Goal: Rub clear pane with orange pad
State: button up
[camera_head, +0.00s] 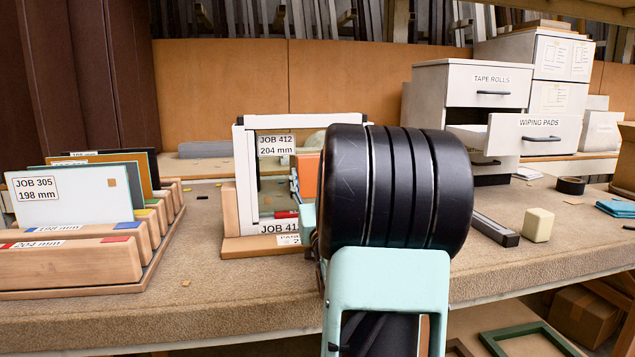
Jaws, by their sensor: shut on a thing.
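The clear pane (271,186) stands upright in a white frame on a wooden base, with labels reading JOB 412, 204 mm. The orange pad (307,177) shows in front of the right part of the pane, partly covered by my black wrist. My gripper (297,190) is shut on the orange pad. Its fingers are mostly hidden behind the wrist, and I cannot tell whether the pad touches the pane.
A rack (100,270) of wooden blocks and upright panels stands at left. At right are an open WIPING PADS drawer (535,134), a TAPE ROLLS drawer (491,84), a cream block (538,225), a dark bar (495,229) and blue cloths (617,208).

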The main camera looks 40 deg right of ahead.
jog(key=shift+w+a+b, duration=0.6)
jog(key=shift+a+b, duration=0.05)
jog(key=shift+a, duration=0.35)
jog(key=shift+w+a+b, duration=0.65)
jog(key=shift+a, duration=0.4)
jog(key=shift+w+a+b, duration=0.6)
jog(key=shift+a+b, duration=0.05)
jog(key=shift+a, duration=0.35)
jog(key=b, duration=0.3)
send_near(280, 170)
jog(key=shift+s+r, duration=0.1)
jog(key=shift+r, duration=1.1)
jog(key=shift+s+a, duration=0.4)
jog(key=shift+s, duration=0.25)
jog(key=shift+s+a, duration=0.35)
jog(key=shift+s, duration=0.3)
jog(key=shift+r, duration=0.1)
jog(key=shift+w+p, duration=0.1)
jog(key=shift+p, duration=0.35)
